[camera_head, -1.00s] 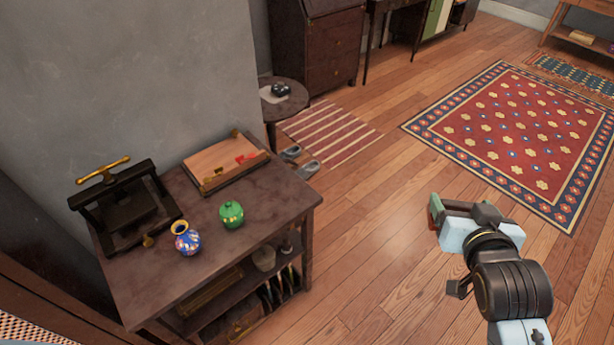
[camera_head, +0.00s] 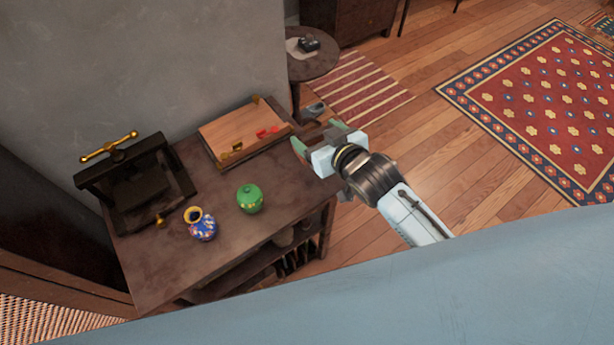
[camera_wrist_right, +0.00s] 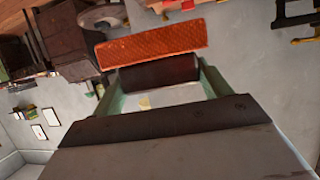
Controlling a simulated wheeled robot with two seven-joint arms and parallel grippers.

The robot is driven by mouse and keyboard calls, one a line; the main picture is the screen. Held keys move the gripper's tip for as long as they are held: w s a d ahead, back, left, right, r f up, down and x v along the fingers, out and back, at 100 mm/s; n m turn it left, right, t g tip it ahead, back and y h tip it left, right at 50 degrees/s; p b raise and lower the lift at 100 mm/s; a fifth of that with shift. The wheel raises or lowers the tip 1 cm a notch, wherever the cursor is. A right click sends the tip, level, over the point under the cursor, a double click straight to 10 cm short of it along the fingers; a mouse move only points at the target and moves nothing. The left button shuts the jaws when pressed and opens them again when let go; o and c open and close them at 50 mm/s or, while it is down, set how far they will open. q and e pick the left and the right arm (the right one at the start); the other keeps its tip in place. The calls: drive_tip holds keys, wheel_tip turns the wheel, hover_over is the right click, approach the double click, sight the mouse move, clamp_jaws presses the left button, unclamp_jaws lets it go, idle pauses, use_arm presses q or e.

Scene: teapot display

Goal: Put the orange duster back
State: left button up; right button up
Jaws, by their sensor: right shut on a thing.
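In the right wrist view an orange duster (camera_wrist_right: 150,46), with an orange pad and a dark back, sits across the tips of my right gripper (camera_wrist_right: 160,76). The two green fingers are shut on its dark part, with the orange pad facing outward. In the head view my right gripper (camera_head: 312,138) is at the right end of the dark table (camera_head: 190,262), beside the wooden board (camera_head: 226,135) with red and brass pieces on it. The duster can hardly be made out there. My left gripper is not in view.
A green lidded pot (camera_head: 250,199), a blue patterned vase (camera_head: 202,228) and a black press with a brass handle (camera_head: 135,185) stand on the table. A small round table (camera_head: 313,68) is behind. The table's front right is bare.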

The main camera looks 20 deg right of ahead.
drive_tip(key=shift+n+y, duration=0.5)
drive_tip(key=f, duration=0.2)
drive_tip(key=a+f, duration=0.1)
drive_tip(key=f, duration=0.1)
drive_tip(key=shift+f, duration=0.15)
drive_tip(key=shift+g, duration=0.3)
wheel_tip(320, 180, down, 6)
drive_tip(key=b, duration=0.6)
drive_tip(key=shift+f+b, duration=0.1)
drive_tip(key=shift+b, duration=0.35)
wheel_tip(320, 180, down, 4)
drive_tip(key=b, duration=0.4)
drive_tip(key=shift+r, duration=0.2)
drive_tip(key=shift+d, duration=0.25)
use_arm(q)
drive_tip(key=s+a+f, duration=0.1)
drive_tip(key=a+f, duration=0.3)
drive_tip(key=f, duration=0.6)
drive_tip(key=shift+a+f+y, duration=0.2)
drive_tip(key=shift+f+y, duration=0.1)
use_arm(e)
drive_tip(key=shift+a, duration=0.1)
